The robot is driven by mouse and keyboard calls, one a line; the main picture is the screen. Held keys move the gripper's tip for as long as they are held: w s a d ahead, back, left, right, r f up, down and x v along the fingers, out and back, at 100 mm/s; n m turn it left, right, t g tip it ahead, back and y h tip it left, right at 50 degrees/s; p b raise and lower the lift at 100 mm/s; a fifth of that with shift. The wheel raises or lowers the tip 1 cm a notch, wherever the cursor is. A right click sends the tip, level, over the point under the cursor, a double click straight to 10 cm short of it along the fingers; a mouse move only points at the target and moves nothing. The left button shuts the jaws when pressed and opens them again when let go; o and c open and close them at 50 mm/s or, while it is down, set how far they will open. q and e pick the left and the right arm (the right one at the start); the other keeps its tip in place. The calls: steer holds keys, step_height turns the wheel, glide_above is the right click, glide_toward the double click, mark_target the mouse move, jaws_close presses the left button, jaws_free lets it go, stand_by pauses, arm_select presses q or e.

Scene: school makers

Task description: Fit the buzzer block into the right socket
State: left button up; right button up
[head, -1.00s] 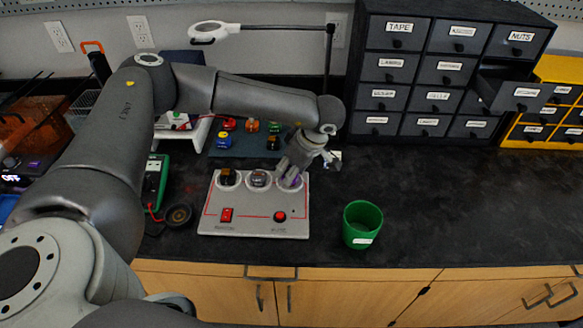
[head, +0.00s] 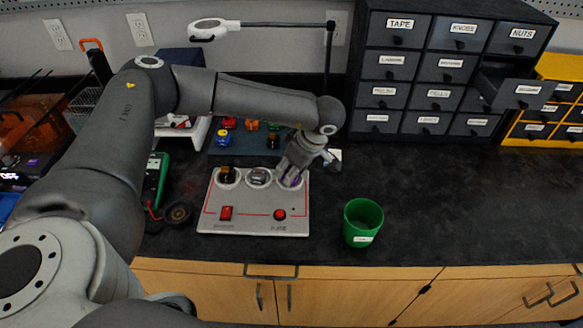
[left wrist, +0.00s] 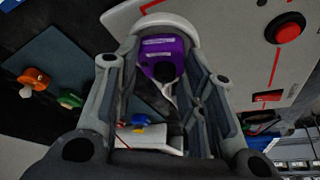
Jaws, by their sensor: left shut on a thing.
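The purple buzzer block (left wrist: 162,58), with a black round part, sits between the fingers of my left gripper (left wrist: 165,80), which is shut on it. In the head view my left gripper (head: 292,176) is at the right socket (head: 302,185) of the grey board (head: 255,204), and a little purple shows between its fingers. In the left wrist view the white ring of that socket (left wrist: 170,19) curves around the block's far side. I cannot tell whether the block is fully down in it. My right gripper is not in view.
The left socket holds a dark and orange block (head: 227,175), the middle one a silvery block (head: 259,176). Several coloured blocks lie on a dark mat (head: 228,148) behind. A green cup (head: 362,222) stands right of the board. A multimeter (head: 155,180) is on the left.

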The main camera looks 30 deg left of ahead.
arm_select(q)
steer(key=shift+f, duration=0.15)
steer(key=o, duration=0.5)
steer(key=shift+c, duration=0.2)
steer(key=shift+o, duration=0.8)
steer(key=shift+p+v, duration=1.85)
steer(key=shift+v, duration=1.05)
steer(key=p+v, duration=0.3)
steer(key=v, duration=0.2)
